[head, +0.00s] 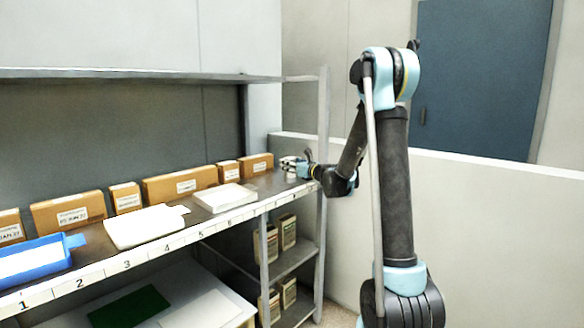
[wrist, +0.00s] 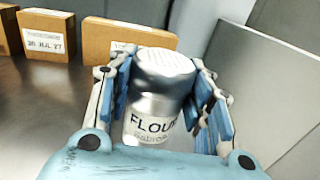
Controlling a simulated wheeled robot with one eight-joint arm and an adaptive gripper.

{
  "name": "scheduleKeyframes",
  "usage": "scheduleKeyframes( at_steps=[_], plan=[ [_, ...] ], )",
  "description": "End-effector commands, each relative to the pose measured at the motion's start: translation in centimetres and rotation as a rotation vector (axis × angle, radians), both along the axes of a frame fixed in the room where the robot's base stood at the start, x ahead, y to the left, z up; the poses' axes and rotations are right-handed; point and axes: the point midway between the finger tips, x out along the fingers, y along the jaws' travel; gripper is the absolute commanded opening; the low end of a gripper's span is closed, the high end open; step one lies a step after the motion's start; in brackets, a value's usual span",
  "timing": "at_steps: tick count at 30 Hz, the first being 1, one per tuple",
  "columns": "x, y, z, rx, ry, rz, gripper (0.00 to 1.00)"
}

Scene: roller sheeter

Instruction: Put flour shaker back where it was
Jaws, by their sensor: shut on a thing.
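The flour shaker (wrist: 160,95) is a silver metal can with a perforated top and a white label reading FLOUR, seen in the wrist view. My gripper (wrist: 166,88) has its blue-padded fingers on both sides of it and is shut on it. The shaker looks upright. Its base is hidden by the gripper body, so I cannot tell whether it touches the shelf. In the head view my gripper (head: 290,163) is at the far right end of the numbered shelf (head: 236,216), and the shaker can hardly be made out there.
Labelled cardboard boxes (head: 180,185) line the back of the shelf. A blue tray (head: 35,260) and white slabs (head: 145,226) lie along its front. A grey shelf post (head: 322,150) stands beside my gripper. Cartons (head: 288,232) sit on the lower shelves.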

Motion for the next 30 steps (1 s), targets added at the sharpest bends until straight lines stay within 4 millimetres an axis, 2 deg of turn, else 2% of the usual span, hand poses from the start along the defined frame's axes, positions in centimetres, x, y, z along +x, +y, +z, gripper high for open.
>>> scheduleKeyframes(
  at_steps=[1, 2, 4, 5, 17, 23, 30],
  plan=[
    [0.0, 0.0, -0.1, 0.0, 0.0, 0.0, 0.17],
    [0.0, 0.0, -0.1, 0.0, 0.0, 0.0, 0.49],
    [0.0, 0.0, -0.1, 0.0, 0.0, 0.0, 0.65],
    [0.0, 0.0, -0.1, 0.0, 0.0, 0.0, 0.67],
    [-0.1, -0.1, 0.1, 0.0, 0.0, -0.001, 0.67],
    [-1.9, -1.8, 0.1, 0.0, 0.0, -0.002, 0.67],
    [-5.3, -5.1, 0.1, 0.0, 0.0, -0.002, 0.67]
  ],
)
